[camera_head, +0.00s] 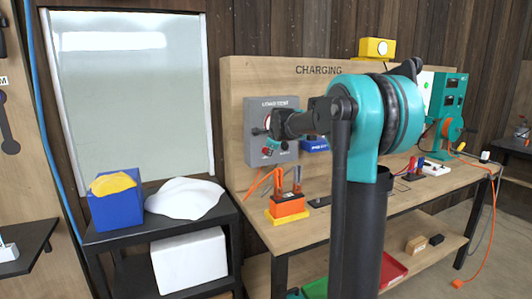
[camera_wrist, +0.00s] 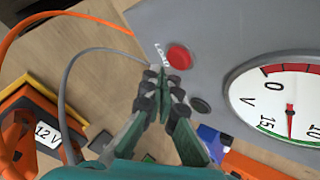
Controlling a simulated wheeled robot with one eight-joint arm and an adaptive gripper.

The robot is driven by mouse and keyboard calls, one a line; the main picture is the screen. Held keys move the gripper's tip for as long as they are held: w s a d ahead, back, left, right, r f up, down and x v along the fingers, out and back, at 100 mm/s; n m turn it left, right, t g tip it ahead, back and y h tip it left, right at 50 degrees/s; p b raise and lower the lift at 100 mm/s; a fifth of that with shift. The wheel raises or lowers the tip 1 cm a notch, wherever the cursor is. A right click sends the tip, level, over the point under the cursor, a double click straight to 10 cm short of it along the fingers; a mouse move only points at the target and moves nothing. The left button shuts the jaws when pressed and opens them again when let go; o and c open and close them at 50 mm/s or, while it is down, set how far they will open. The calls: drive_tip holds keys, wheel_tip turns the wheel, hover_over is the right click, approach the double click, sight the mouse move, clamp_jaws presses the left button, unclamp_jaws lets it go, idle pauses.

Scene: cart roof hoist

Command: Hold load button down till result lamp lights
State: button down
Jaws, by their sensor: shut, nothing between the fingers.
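The grey load test box (camera_head: 258,150) is on the upright board of the bench. In the wrist view its face (camera_wrist: 220,35) shows a red button (camera_wrist: 179,56) by the word LOAD, a dark round lamp or knob (camera_wrist: 200,105) that looks unlit, and a white V dial (camera_wrist: 275,95) whose needle stands between 10 and 15. My gripper (camera_wrist: 168,80) is shut and empty, its fingertips just beside the red button in the picture. I cannot tell whether they touch it. In the head view my arm partly hides the box.
An orange 12 V battery (camera_head: 288,206) with clamps stands on the bench below the box; it also shows in the wrist view (camera_wrist: 45,125). A grey cable (camera_wrist: 68,85) runs close by my gripper. A teal machine (camera_head: 447,100) stands at the right of the bench.

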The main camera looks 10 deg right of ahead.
drive_tip(key=shift+w, duration=0.1)
idle(0.6)
drive_tip(key=shift+w+a, duration=0.15)
drive_tip(key=shift+w, duration=0.15)
